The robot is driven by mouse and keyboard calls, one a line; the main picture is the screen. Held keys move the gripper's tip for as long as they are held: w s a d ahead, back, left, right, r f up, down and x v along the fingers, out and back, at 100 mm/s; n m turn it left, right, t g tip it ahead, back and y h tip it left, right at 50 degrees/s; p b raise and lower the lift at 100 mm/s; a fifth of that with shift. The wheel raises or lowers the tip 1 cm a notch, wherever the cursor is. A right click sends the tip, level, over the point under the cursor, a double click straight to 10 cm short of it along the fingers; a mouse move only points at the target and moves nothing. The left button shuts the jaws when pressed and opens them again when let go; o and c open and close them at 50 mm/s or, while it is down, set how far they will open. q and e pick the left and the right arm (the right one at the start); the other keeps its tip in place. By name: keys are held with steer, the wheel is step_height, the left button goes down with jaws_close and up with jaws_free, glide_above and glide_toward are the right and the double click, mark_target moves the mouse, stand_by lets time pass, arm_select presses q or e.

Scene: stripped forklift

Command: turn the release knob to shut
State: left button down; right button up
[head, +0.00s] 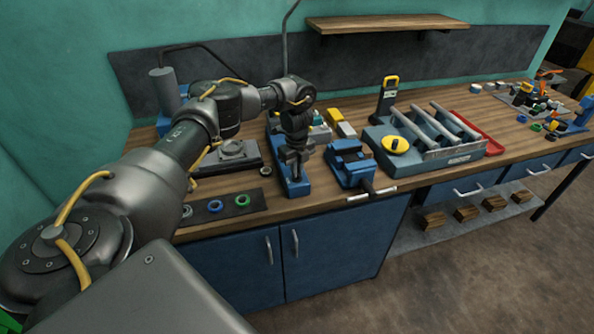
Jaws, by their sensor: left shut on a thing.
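My left gripper (294,160) comes down from above over a narrow blue tool (295,188) near the bench's front edge. Its fingers are shut on a small part at the top of that tool, which appears to be the release knob. The fingers hide the knob, so its shape and how far it is turned cannot be seen. My right gripper is not in view.
A blue vise (350,163) with a front bar stands close to the right. A dark mat (228,207) with rings lies left. A wooden shelf (385,23) hangs behind.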

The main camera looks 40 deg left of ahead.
arm_select(q)
steer(key=shift+m, duration=0.6)
steer(key=c, duration=1.5)
jaws_free()
steer(key=shift+r, duration=0.1)
steer(key=shift+r, duration=0.4)
step_height(320, 180, up, 10)
steer(key=shift+f, duration=0.1)
steer(key=shift+f, duration=0.1)
